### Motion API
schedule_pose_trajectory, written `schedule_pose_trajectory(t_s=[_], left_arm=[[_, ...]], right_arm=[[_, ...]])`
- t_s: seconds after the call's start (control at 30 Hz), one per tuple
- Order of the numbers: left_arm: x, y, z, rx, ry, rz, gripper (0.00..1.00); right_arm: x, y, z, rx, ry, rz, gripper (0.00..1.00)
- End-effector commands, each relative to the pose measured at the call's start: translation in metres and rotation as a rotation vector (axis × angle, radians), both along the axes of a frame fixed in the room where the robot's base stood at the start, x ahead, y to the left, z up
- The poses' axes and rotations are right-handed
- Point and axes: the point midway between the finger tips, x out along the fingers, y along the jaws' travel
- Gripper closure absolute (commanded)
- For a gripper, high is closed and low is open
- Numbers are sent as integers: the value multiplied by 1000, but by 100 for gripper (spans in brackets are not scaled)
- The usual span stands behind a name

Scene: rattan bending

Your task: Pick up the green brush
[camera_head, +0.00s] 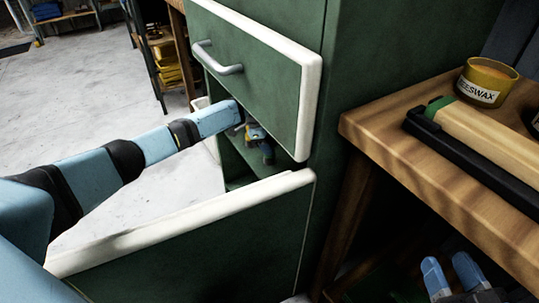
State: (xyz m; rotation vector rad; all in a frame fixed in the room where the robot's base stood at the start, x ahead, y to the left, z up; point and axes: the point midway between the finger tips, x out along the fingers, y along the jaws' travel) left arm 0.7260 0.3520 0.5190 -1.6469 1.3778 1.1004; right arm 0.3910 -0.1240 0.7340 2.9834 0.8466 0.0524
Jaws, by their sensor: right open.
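No thing in the head view is clearly a green brush. A long wooden piece (486,132) with a green end lies on a black strip on the right bench; I cannot tell whether it is a brush. My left gripper (238,113) reaches in from the left to the gap below the upper green drawer front. Its fingers are seen from the side, so their opening does not show. A small teal and yellow tool (262,142) sits just beyond it inside the cabinet; contact is unclear. My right gripper (451,271) is open and empty low at the right, below the bench top.
The green upper front (270,68) with a grey handle (216,60) stands above the gap. A lower green panel (215,245) with a white edge crosses below my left arm. A beeswax jar (487,82) stands on the wooden bench (385,132). Open floor (85,90) lies at left.

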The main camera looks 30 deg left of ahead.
Motion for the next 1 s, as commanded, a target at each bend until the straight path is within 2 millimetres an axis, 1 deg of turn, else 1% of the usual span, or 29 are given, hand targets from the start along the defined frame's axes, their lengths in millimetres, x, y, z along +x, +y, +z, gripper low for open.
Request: schedule_pose_trajectory(t_s=[0.13,0.33,0.47,0.53,0.6,0.77,1.0], left_arm=[[0,0,0,0,0,0,90],[0,0,2,0,0,0,90],[0,0,11,0,-1,-1,90],[0,0,20,-1,-1,-1,90],[-2,13,17,1,1,3,90],[-8,46,18,1,2,4,90],[-19,102,17,-1,3,4,90]], right_arm=[[-1,1,-2,7,10,-2,56],[-1,1,1,12,11,-3,56],[-1,1,6,21,26,0,56],[-2,2,10,29,45,3,56],[-4,3,6,43,74,4,56],[-11,6,4,81,136,3,56],[-18,11,0,129,225,5,56]])
